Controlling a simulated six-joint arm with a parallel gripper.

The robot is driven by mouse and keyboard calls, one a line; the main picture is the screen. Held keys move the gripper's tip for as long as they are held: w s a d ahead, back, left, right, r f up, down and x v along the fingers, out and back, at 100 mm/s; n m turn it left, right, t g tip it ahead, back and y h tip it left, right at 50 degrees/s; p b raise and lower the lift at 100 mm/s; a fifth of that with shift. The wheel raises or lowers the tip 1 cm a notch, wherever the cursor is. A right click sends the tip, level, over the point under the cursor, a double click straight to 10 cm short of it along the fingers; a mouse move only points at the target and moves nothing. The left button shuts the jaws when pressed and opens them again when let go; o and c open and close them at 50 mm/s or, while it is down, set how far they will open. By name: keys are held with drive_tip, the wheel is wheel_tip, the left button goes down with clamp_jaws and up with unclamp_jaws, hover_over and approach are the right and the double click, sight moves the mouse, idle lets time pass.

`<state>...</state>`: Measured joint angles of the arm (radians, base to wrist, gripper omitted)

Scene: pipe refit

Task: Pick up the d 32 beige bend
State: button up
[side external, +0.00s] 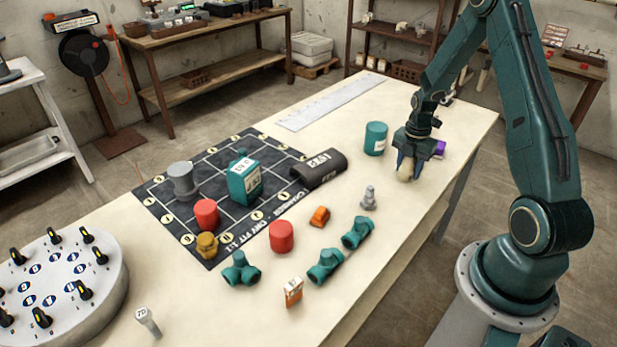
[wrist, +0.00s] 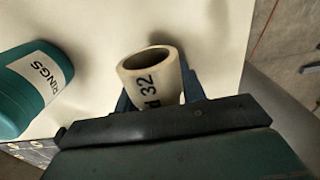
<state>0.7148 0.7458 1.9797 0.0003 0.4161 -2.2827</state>
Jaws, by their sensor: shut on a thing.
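The beige bend (wrist: 152,75), marked 32, sits between the fingers of my gripper in the wrist view, its open round end facing up toward the camera. In the side external view the beige bend (side external: 405,171) shows small below my gripper (side external: 408,160), at the right part of the table. My gripper is shut on the bend. The fingers are partly hidden behind the bend and the gripper body in the wrist view. I cannot tell whether the bend touches the table.
A teal can (side external: 375,139) stands just left of my gripper; its label reads RINGS in the wrist view (wrist: 35,85). A purple piece (side external: 439,148) lies just right. Several teal fittings, a grey fitting (side external: 368,198) and an orange piece (side external: 319,216) lie nearer the front.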

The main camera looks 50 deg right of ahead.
drive_tip(key=shift+r, duration=0.1)
wheel_tip(320, 180, up, 20)
drive_tip(key=shift+f, duration=0.1)
idle(0.8)
drive_tip(key=shift+w, duration=0.1)
idle(0.4)
